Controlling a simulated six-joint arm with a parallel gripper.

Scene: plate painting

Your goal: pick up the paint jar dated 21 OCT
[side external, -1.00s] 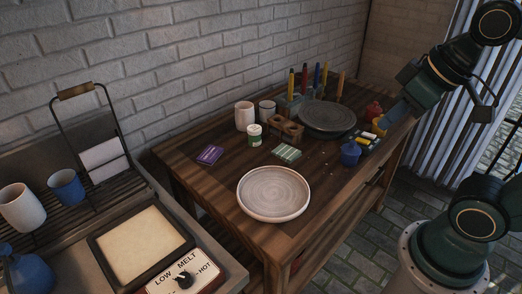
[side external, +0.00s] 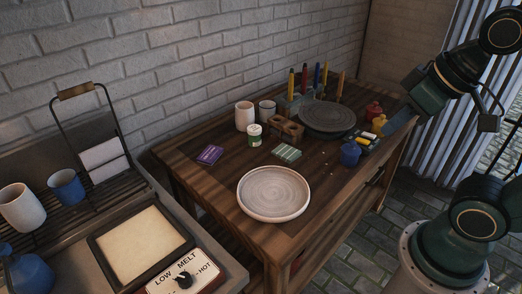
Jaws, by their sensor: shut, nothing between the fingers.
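Several small jars stand on the wooden table: a red jar (side external: 374,110) and a yellow jar (side external: 379,124) near the right edge, a blue jar (side external: 350,153) in front of them, and a white-lidded jar with a green band (side external: 254,135) left of centre. No date is readable on any of them, so I cannot tell which is dated 21 OCT. My gripper (side external: 397,124) is at the table's right edge, just right of the red and yellow jars. It is shut with nothing in it. Its fingertips are small and dark here.
A pale plate (side external: 273,193) lies at the front. A dark round wheel (side external: 327,116), a wooden block with holes (side external: 287,130), upright brushes and white cups (side external: 244,116) stand behind. Green and purple packets (side external: 209,155) lie flat. A hot plate (side external: 140,244) is at lower left.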

